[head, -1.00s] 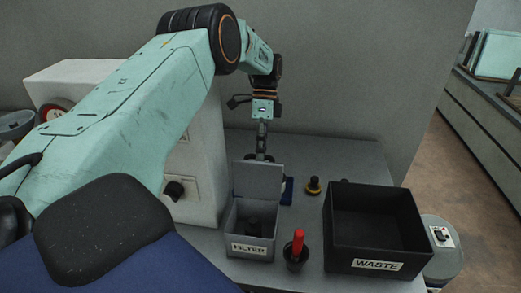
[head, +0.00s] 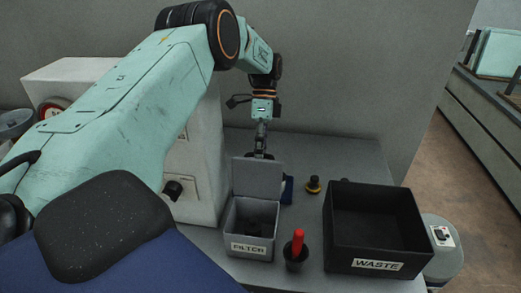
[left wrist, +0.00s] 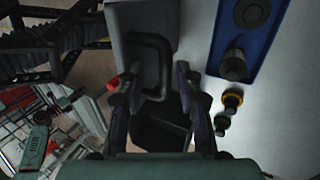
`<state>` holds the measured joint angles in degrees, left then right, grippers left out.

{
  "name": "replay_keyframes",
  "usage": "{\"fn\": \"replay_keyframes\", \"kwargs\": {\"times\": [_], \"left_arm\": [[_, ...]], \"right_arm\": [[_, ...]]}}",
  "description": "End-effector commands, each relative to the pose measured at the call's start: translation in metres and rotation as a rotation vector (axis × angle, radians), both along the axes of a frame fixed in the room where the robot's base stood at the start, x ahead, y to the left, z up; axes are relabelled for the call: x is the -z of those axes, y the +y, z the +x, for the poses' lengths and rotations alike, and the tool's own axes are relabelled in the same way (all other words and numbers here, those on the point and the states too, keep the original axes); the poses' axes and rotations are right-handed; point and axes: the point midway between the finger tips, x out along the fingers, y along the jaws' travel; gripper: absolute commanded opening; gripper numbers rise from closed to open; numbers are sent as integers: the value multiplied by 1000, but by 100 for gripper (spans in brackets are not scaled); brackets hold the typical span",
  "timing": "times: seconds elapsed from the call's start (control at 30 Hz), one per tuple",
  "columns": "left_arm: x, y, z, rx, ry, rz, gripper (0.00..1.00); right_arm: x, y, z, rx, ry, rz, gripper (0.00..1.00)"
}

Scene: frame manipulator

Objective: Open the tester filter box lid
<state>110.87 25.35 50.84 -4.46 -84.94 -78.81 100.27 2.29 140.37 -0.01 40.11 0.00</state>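The grey filter box (head: 250,235), labelled FILTER, stands on the table with its lid (head: 257,178) raised and standing upright at its back edge. Dark contents show inside but are hard to make out. My left gripper (head: 260,153) points down just behind the raised lid, its tips partly hidden by it. In the left wrist view my left gripper (left wrist: 152,85) has its two fingers spread apart, with the grey lid (left wrist: 142,20) and its dark loop handle (left wrist: 152,65) between and beyond them. Contact cannot be told. My right gripper is not in view.
A black WASTE bin (head: 375,245) stands to the right. A red-handled tool in a dark holder (head: 296,252) stands between box and bin. Behind are a yellow-black knob (head: 313,185) and a blue tray (head: 287,190). A white cabinet (head: 205,165) stands close on the left.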

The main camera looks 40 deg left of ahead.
Motion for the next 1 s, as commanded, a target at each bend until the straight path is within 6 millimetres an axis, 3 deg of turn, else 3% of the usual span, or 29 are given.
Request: {"fn": "replay_keyframes", "kwargs": {"times": [0.3,0.67,1.0], "left_arm": [[-5,1,3,0,-4,1,36],[-47,13,22,1,-4,2,36],[-65,18,30,0,-2,1,36]], "right_arm": [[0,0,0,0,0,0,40],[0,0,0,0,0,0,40],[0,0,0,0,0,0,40]]}}
